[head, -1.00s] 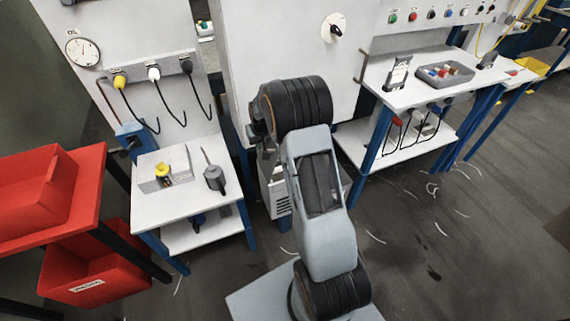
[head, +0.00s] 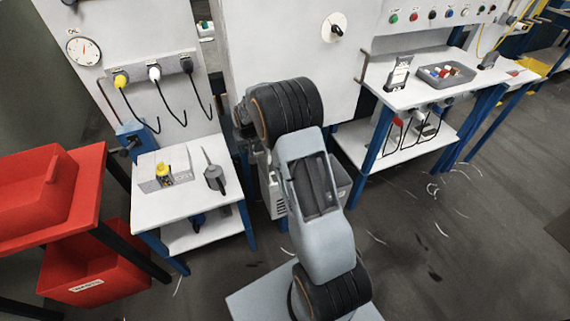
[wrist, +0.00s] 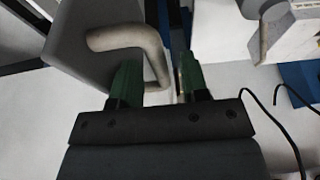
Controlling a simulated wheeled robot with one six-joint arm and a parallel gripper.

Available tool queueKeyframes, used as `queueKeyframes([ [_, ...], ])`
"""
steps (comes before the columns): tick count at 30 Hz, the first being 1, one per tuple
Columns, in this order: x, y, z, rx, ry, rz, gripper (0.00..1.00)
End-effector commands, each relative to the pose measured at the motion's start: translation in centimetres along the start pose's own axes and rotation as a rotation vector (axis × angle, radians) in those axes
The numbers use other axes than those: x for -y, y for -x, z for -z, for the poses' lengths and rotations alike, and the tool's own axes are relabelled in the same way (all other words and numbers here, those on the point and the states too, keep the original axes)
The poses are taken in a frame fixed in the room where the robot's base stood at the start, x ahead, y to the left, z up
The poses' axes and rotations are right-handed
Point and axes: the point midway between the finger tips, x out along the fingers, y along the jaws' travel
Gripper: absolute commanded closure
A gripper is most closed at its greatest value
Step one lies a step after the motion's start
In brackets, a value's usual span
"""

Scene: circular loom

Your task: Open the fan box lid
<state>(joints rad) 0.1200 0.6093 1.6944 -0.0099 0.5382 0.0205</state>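In the wrist view my gripper (wrist: 158,62) shows two green fingers standing apart, so it is open. A beige bent bar handle (wrist: 125,36) sticks out from a grey panel (wrist: 75,58) at the upper left. One leg of the handle comes down in the picture between the two fingers; I cannot tell whether it touches them. In the head view a pale box with vent slots (head: 272,190) stands low behind my arm, partly hidden. I cannot tell whether this is the fan box or whether the panel with the handle is its lid. My fingers are hidden in the head view.
A small white table (head: 205,205) holding an oil can stands left of my arm. A red bin (head: 90,275) and red-topped stand are at far left. A white bench (head: 440,92) with a grey tray is at right. The floor at lower right is open.

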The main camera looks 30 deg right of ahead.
Motion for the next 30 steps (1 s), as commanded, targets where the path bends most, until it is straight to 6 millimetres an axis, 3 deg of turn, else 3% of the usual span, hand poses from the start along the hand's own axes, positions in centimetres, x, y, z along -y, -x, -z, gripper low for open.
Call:
queueKeyframes([
  [5,-0.1,0.0,0.0,0.0,-0.003,0.0,0.41],
  [14,0.0,0.3,-0.2,0.0,-0.003,0.0,0.4],
  [24,0.1,4.1,-3.1,-0.002,-0.003,0.001,0.4],
  [30,0.1,5.4,-4.3,-0.001,-0.003,0.001,0.4],
])
